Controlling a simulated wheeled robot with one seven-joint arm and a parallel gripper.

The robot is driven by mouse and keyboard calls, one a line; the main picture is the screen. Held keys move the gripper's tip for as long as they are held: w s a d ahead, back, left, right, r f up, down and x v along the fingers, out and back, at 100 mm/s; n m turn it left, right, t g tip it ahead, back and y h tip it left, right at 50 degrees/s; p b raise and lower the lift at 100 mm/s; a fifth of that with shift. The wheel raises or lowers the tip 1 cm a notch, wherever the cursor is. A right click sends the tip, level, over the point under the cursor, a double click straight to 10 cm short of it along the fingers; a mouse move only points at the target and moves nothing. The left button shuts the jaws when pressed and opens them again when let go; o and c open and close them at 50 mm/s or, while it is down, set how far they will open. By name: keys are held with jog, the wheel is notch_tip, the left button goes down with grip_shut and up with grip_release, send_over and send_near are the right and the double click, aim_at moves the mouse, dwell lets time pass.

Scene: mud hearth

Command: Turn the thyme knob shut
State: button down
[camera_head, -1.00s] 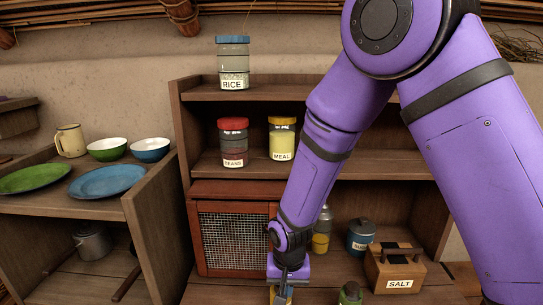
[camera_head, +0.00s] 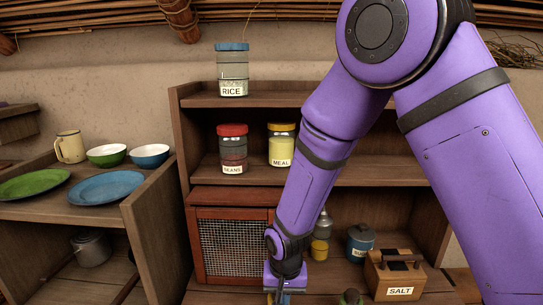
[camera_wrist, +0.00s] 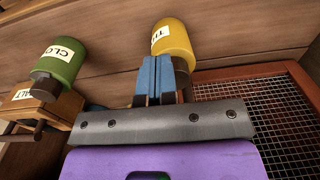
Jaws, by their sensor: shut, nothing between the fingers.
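The yellow thyme container (camera_wrist: 174,38), with only a "T" readable on its label, shows in the wrist view just beyond my fingertips. A dark part, apparently its knob (camera_wrist: 182,94), is beside and partly behind the fingers. My gripper (camera_wrist: 164,62) has blue fingers that are shut and empty, close against the container's near end; whether they touch the knob I cannot tell. In the head view my gripper (camera_head: 277,298) is at the bottom edge, and the thyme container is mostly hidden or cut off there.
A green container labelled "CLO" (camera_wrist: 61,60) stands left of the thyme in the wrist view. The salt box (camera_head: 394,274) and blue sugar tin (camera_head: 360,242) stand right of my gripper. A red mesh-fronted cupboard (camera_head: 232,245) is close on the left.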

jog(key=r, duration=0.5)
jog(key=shift+s, duration=0.2)
dwell(0.4)
